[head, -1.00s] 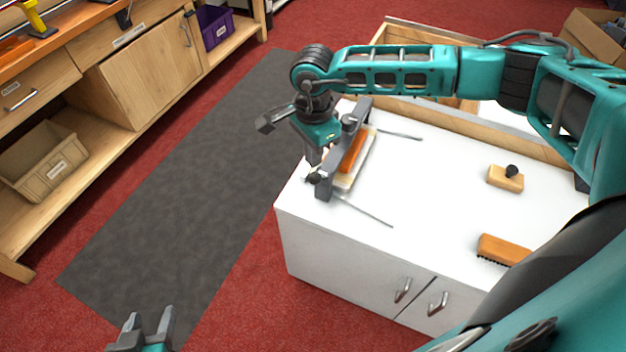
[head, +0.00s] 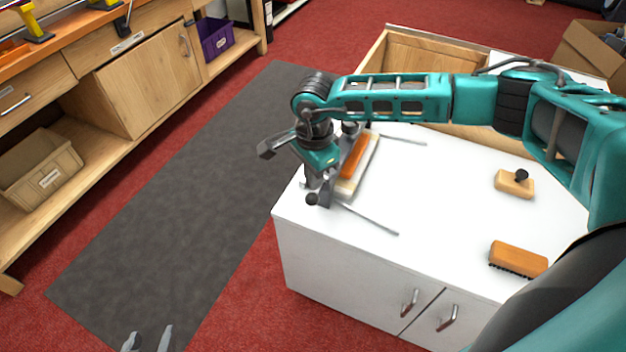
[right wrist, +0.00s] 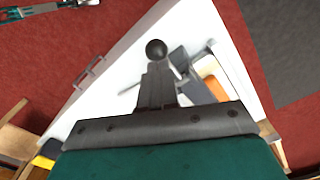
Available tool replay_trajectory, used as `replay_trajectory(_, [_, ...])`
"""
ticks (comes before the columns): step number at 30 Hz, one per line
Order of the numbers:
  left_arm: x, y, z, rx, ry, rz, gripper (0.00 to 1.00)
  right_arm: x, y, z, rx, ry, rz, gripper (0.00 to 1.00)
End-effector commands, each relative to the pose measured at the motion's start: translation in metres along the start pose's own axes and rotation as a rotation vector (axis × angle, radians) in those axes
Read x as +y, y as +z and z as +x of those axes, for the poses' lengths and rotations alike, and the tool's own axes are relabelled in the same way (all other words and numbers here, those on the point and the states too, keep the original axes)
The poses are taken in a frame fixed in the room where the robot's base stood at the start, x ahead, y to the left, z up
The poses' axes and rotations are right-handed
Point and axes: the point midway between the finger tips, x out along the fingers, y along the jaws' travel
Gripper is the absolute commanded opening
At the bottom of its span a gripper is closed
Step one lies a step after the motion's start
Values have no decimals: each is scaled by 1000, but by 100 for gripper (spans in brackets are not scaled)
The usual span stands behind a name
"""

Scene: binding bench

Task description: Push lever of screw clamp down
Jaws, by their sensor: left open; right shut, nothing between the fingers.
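The grey screw clamp (head: 325,192) stands at the near left end of a white cabinet, partly hidden by my right gripper. Its lever ends in a black ball knob (head: 312,199), low at the clamp's near end. The knob also shows in the right wrist view (right wrist: 156,49), just beyond my fingertips. My right gripper (head: 313,182) is shut and empty, pointing down right over the knob. Whether it touches the knob I cannot tell. A pale block with an orange top (head: 356,160) lies beside the clamp. My left gripper (head: 147,340) is open and empty at the bottom edge, far from the clamp.
On the white cabinet top (head: 440,190) are thin rods (head: 370,219), a wooden block with a black knob (head: 515,183) and an orange brush (head: 518,258). A wooden workbench (head: 140,90) stands at the left. The grey mat (head: 180,180) between is clear.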

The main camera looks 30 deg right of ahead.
Motion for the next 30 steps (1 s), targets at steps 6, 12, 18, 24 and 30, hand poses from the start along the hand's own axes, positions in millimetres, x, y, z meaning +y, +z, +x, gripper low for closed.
replay_trajectory(6, [-1, -1, 0, 1, -2, 0, 55, 0, 0, -1, -1, 0, -1, 0])
replay_trajectory(12, [-4, -8, -4, 5, -7, 1, 55, 0, 0, -12, -1, -1, -1, 0])
replay_trajectory(18, [-7, -16, -11, 7, -14, 4, 55, 0, 0, -28, -1, -1, 0, 0])
replay_trajectory(24, [-8, -24, -16, 9, -16, 5, 55, 0, 0, -44, 0, -1, -1, 0])
replay_trajectory(30, [-8, -32, -22, 7, -16, 5, 55, 0, 0, -60, -1, -1, -1, 0])
